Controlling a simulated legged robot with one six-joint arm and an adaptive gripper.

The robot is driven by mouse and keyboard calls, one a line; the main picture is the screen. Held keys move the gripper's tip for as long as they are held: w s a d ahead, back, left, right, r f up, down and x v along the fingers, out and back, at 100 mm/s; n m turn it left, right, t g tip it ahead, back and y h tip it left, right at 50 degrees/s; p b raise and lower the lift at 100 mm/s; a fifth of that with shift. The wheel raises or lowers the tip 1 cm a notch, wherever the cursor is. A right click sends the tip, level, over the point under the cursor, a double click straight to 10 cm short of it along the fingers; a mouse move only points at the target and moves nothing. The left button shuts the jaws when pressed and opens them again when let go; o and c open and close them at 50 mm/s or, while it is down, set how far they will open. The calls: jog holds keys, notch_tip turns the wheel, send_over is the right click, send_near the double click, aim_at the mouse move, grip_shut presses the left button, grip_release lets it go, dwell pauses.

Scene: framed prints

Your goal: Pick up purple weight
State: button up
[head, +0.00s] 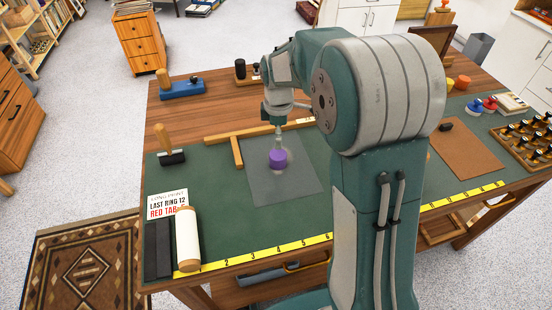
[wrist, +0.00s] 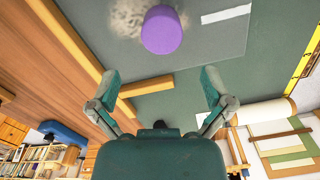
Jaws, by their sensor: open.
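The purple weight (head: 278,160) is a short round block standing on a grey sheet (head: 300,185) on the green bench mat. In the wrist view the purple weight (wrist: 165,30) shows at the top, beyond the fingertips and roughly centred between them. My gripper (wrist: 162,82) is open, its two fingers spread wide with nothing between them. In the head view my arm's end hangs above the weight, and its fingers are too small to make out clearly there.
A wooden T-square (head: 237,150) lies just behind and left of the sheet. A wooden-handled tool (head: 170,145), a printed card (head: 167,204) and a paper roll (head: 187,238) are at left. A yellow ruler (head: 300,246) runs along the front edge.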

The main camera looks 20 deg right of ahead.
aim_at(278, 154)
jog(key=f, duration=0.4)
jog(key=shift+d+f, duration=0.3)
jog(key=shift+d, duration=0.1)
jog(key=f, duration=0.2)
jog(key=a+f, duration=0.1)
jog(key=f, duration=0.2)
jog(key=shift+f, duration=0.1)
jog(key=c, duration=1.3)
